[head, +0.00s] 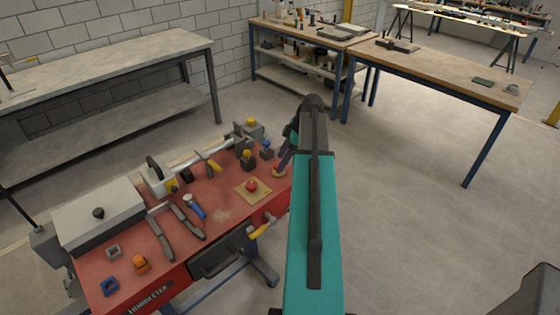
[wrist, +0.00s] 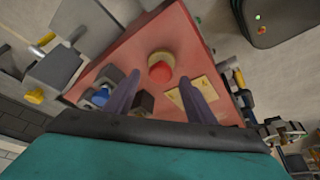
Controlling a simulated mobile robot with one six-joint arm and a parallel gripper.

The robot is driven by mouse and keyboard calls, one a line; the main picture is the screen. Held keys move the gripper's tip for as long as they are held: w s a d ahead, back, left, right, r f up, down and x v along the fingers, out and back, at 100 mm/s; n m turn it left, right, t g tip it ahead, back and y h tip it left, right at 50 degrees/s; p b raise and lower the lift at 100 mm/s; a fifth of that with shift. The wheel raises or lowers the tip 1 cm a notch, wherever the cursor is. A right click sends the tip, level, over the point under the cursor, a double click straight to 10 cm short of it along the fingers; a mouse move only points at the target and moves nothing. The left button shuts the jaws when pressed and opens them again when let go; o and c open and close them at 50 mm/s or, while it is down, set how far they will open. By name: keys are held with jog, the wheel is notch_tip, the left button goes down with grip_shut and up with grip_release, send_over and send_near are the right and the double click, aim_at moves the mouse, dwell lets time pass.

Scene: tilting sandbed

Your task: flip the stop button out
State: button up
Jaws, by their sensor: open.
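In the wrist view the red knob (wrist: 161,70) shows just beyond and between my fingertips. My gripper (wrist: 160,80) is open and empty, its two dark fingers spread and pointing toward the knob. In the head view my gripper (head: 281,166) is right of the knob, partly hidden by my arm. Whether the knob is pressed in or out cannot be told.
A grey lidded box (head: 100,223) stands at left.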

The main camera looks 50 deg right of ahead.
jog(key=shift+x, duration=0.85)
